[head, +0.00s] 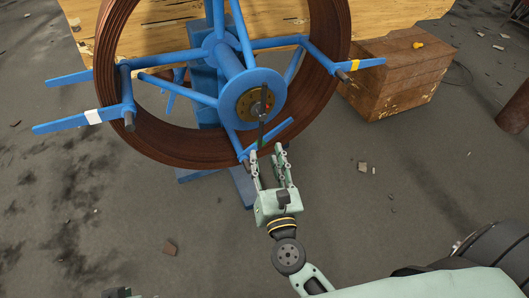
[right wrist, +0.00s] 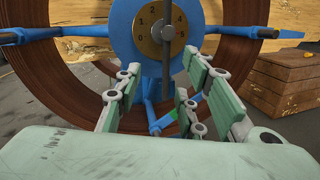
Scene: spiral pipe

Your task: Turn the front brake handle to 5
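The front brake handle (head: 262,130) is a dark thin bar on the hub of the blue reel. A small red mark (right wrist: 180,34) sits at the dial's right side. My right gripper (head: 268,153) is open just below the hub, its fingers apart. The handle's lower end reaches toward the gap between them; contact cannot be told. The handle (right wrist: 166,50) also shows in the right wrist view. A small dark part at the head view's bottom left may be my left gripper (head: 117,293).
A large brown pipe coil (head: 115,75) surrounds the blue hub and spokes. Blue arms (head: 62,124) stick out left and right. A wooden crate (head: 400,75) stands at right, with a wooden platform (head: 390,12) behind. The floor in front is mostly clear, with small debris.

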